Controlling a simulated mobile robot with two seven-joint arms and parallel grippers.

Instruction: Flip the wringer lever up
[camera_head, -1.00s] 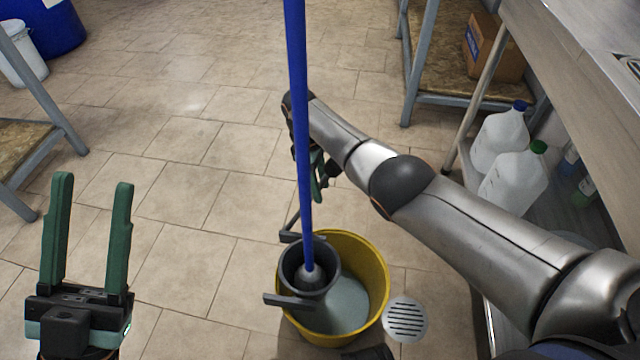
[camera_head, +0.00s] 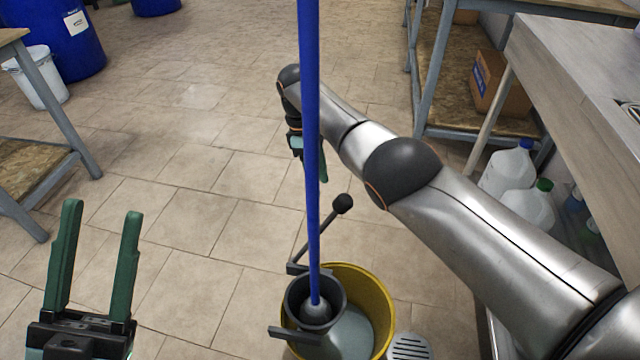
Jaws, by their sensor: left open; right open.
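The wringer lever (camera_head: 325,222) is a grey rod with a black ball knob. It rises from the wringer's rim and tilts up to the right, passing behind the mop handle. The grey wringer (camera_head: 293,291) sits in the yellow bucket (camera_head: 384,303), with grey water beside it. A blue mop handle (camera_head: 309,110) stands in the wringer. My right gripper (camera_head: 322,172) is open beyond the lever's knob and apart from it, partly hidden by the mop handle. My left gripper (camera_head: 101,215) is open and empty at the lower left, away from the bucket.
A floor drain (camera_head: 409,347) lies right of the bucket. White jugs (camera_head: 507,170) stand under the metal counter (camera_head: 585,95) at right. A cardboard box (camera_head: 501,85) sits on a shelf behind. Blue drums (camera_head: 78,40) stand at far left. The tiled floor between is clear.

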